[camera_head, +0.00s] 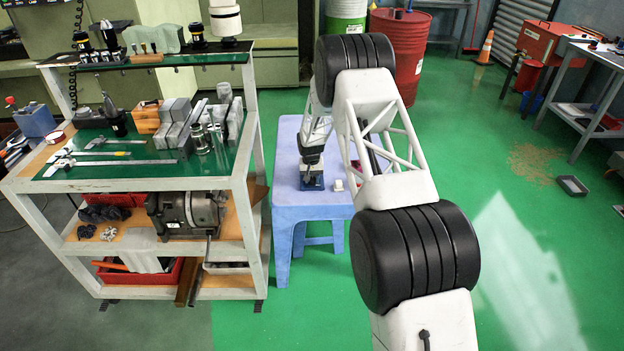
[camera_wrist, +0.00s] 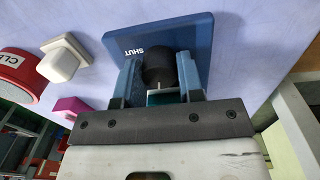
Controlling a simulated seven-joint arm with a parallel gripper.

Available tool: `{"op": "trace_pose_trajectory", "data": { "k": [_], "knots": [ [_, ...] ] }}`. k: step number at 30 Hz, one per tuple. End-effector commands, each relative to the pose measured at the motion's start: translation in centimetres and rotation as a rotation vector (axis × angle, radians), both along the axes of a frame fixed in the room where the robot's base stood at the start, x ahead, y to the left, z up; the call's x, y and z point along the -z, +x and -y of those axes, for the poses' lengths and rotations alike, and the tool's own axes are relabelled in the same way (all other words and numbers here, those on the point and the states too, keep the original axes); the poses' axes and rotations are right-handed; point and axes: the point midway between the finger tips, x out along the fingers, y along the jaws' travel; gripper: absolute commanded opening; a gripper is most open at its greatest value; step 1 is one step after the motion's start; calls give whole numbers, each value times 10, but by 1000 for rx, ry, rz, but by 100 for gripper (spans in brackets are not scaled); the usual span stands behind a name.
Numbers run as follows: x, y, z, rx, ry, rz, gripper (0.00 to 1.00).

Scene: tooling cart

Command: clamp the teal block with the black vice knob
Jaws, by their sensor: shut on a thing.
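The vice's dark blue base (camera_wrist: 203,42) lies on the pale lavender stool top, with the word SHUT on it; it also shows in the head view (camera_head: 313,184). The black vice knob (camera_wrist: 159,66) sits between the two blue-grey fingers of my gripper (camera_wrist: 160,80), which is shut on it. A small part of the teal block (camera_wrist: 162,98) shows below the knob, between the fingers; the rest is hidden. I cannot tell whether the vice touches the block. In the head view my gripper (camera_head: 312,163) points down at the vice, and the knob and block cannot be made out.
On the lavender stool (camera_head: 312,212), a white block (camera_wrist: 65,58) stands beside the vice. A red and white disc (camera_wrist: 20,75) and a magenta block (camera_wrist: 70,108) are at the left of the wrist view. The tool cart (camera_head: 228,178) stands left of the stool.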

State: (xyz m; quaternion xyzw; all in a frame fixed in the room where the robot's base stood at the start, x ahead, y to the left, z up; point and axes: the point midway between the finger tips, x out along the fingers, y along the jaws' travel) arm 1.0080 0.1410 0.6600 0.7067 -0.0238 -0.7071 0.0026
Motion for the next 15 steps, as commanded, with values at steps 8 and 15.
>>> {"op": "trace_pose_trajectory", "data": {
  "k": [8, 15],
  "knots": [
    [0, 0, 0, 45, 0, 0, 11],
    [0, 0, 0, 44, 0, 0, 52]
  ]
}}
